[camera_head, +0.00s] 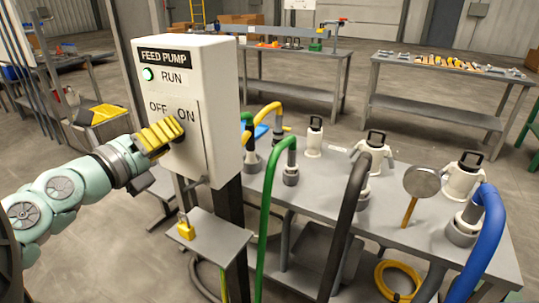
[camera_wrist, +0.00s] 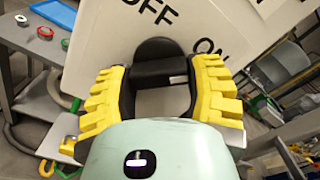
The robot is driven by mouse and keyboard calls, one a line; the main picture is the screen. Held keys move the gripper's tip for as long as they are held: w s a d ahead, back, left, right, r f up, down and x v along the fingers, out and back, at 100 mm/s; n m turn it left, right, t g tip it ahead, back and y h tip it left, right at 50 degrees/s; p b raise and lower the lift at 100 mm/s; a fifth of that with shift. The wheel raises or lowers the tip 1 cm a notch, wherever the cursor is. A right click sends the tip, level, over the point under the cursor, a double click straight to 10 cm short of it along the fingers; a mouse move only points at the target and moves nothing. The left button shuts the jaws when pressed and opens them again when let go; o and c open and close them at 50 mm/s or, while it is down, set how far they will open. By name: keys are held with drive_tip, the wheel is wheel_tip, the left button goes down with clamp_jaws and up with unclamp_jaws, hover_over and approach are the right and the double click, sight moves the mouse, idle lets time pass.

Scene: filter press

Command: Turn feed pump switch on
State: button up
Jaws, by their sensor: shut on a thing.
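The white feed pump box (camera_head: 215,125) stands on a dark post, labelled FEED PUMP, RUN, OFF and ON. My gripper (camera_head: 172,131) is at the box front, just below the OFF and ON labels. In the wrist view its yellow fingers (camera_wrist: 160,85) are shut on the black switch knob (camera_wrist: 160,55), one on each side. The knob's upper end in that view lies below the OFF label, with ON to its right. I cannot tell its exact setting. The fingers hide most of it in the head view.
A small grey shelf (camera_head: 208,238) with a yellow padlock (camera_head: 185,229) is below the box. A grey table (camera_head: 330,190) with hose couplings stands to the right; green, black and blue hoses hang in front. More benches stand behind.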

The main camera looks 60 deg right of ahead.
drive_tip(key=o, duration=1.2)
drive_tip(key=a, duration=1.2)
drive_tip(key=shift+s, duration=0.45)
